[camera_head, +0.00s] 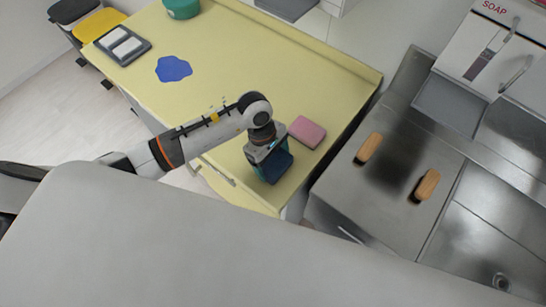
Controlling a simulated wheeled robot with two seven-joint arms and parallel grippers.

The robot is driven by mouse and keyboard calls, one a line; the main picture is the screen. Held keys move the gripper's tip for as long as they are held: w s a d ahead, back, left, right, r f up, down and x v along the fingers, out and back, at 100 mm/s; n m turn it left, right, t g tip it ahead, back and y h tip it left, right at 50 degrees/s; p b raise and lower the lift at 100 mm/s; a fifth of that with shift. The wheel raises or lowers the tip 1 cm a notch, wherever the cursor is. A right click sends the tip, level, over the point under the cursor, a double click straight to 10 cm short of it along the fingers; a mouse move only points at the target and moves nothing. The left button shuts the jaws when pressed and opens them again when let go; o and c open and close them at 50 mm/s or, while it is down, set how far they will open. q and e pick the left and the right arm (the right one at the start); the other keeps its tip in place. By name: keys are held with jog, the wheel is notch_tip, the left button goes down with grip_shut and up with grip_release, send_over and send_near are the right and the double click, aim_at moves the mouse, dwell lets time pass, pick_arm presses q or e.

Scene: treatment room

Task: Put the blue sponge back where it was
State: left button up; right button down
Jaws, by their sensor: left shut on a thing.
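The blue sponge (276,168) is dark blue and sits in my left gripper (268,162), near the front right corner of the yellow counter (225,70). My left gripper is shut on it and points down. I cannot tell whether the sponge touches the counter. A pink sponge (307,132) lies flat on the counter, just right of and behind the gripper. A blue irregular patch (173,69) lies further left on the counter. My right gripper is not in view.
A grey tray (140,52) with white blocks and a green round container (182,8) stand at the back left. Two wooden-handled brushes (370,146) (427,184) lie on the steel sink unit (390,205). A soap dispenser (490,45) hangs at right. The counter's middle is clear.

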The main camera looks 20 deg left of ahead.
pick_arm(q)
jog(key=shift+f, duration=0.2)
jog(key=o, duration=0.7)
jog(key=shift+r, duration=0.25)
jog(key=shift+w+a+r, duration=0.1)
jog(key=shift+r, duration=0.15)
jog(key=b+v, duration=0.4)
jog(key=v, duration=0.7)
jog(key=shift+r, duration=0.2)
